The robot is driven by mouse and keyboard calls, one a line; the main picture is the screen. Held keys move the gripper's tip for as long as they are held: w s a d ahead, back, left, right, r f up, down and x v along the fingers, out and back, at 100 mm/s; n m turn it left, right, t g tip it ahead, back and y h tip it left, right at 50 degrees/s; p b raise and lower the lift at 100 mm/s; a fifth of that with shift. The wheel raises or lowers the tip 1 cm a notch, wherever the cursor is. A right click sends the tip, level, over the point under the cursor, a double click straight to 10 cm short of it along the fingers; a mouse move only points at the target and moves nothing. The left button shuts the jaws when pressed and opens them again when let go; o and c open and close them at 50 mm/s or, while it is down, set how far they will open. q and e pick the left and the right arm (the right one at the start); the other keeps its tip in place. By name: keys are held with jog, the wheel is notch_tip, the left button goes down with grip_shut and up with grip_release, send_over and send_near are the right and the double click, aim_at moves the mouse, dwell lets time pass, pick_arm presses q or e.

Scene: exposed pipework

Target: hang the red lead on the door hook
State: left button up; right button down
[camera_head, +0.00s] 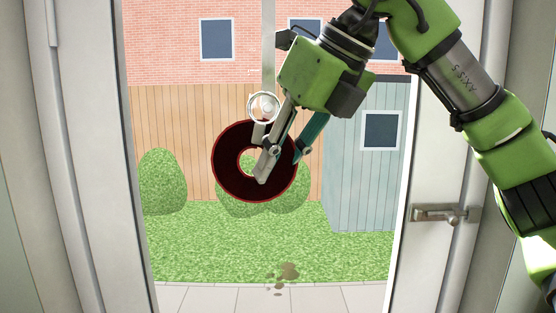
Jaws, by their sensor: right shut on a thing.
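The red lead (229,165) is a dark, coiled ring with a bright red edge, held upright in the middle of the view. My right gripper (280,162) comes down from the upper right and is shut on the ring's upper right side, with one finger at the central hole. The door hook (263,107) is a pale round piece at the lower end of a metal strip, with a short part reaching down over the top of the ring. I cannot tell whether the lead bears on the hook. My left gripper is out of view.
The metal strip (268,50) runs down in front of the glass. A door frame stands on both sides, with a latch handle (438,214) at the right. Beyond are bushes, grass, a fence and a blue shed (360,190). The space left of the lead is clear.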

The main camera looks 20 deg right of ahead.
jog(key=shift+w+d+f+p, duration=0.2)
jog(key=shift+w, duration=0.5)
jog(key=shift+w+d+f+p, duration=0.15)
jog(key=shift+w+d+p, duration=0.1)
jog(key=shift+w, duration=0.45)
jog(key=shift+w+d+f+p, duration=0.15)
jog(key=shift+w+f+p, duration=0.05)
jog(key=shift+w, duration=0.5)
jog(key=c, duration=1.7)
grip_release()
